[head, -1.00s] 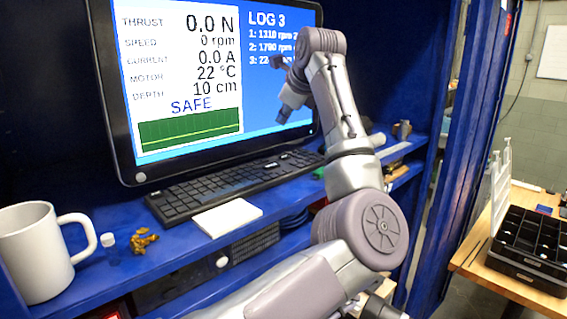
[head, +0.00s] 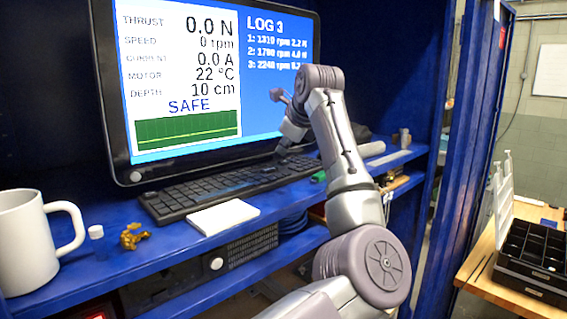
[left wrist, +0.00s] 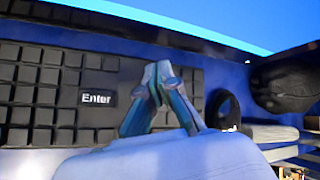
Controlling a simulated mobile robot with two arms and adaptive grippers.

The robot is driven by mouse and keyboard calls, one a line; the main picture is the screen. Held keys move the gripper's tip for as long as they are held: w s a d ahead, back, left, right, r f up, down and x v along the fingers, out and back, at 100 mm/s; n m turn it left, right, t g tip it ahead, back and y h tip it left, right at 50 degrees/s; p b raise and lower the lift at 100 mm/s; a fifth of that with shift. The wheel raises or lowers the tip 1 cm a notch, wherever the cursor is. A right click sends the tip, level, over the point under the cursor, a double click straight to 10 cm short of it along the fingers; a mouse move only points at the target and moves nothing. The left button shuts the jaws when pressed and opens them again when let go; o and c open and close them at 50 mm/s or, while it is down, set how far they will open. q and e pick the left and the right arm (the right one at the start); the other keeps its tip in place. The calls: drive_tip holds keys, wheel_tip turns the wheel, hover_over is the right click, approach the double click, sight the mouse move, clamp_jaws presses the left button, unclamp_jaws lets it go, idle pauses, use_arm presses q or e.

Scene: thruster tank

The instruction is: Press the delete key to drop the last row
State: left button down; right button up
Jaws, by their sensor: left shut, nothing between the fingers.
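The black keyboard (head: 215,190) lies on the blue shelf in front of the monitor (head: 180,80). The screen reads LOG 3 with three rows, the last starting "3: 2240 rpm". My left gripper (head: 283,152) is shut and empty, pointing down at the keyboard's right end. In the left wrist view its closed fingertips (left wrist: 160,72) are over the keys right of the Enter key (left wrist: 96,98). I cannot tell whether they touch a key. No delete label is readable; the fingers hide some keys. My right gripper is not in view.
A white pad (head: 223,217) lies in front of the keyboard. A white mug (head: 25,245), a small capped vial (head: 97,237) and a brass-coloured piece (head: 133,236) stand at left. A grey cylinder (head: 369,149) lies right of the keyboard. A black compartment box (head: 535,255) sits on the wooden bench.

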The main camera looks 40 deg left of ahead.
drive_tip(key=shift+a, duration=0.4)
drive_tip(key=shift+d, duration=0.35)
use_arm(q)
drive_tip(key=shift+f+b, duration=0.3)
drive_tip(key=shift+f, duration=0.15)
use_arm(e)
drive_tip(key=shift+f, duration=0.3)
use_arm(q)
drive_tip(key=shift+f+b, duration=0.3)
drive_tip(key=shift+f, duration=0.05)
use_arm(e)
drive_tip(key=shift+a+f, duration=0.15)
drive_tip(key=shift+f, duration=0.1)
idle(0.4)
use_arm(q)
drive_tip(key=shift+r+p, duration=0.7)
drive_tip(key=shift+r, duration=0.1)
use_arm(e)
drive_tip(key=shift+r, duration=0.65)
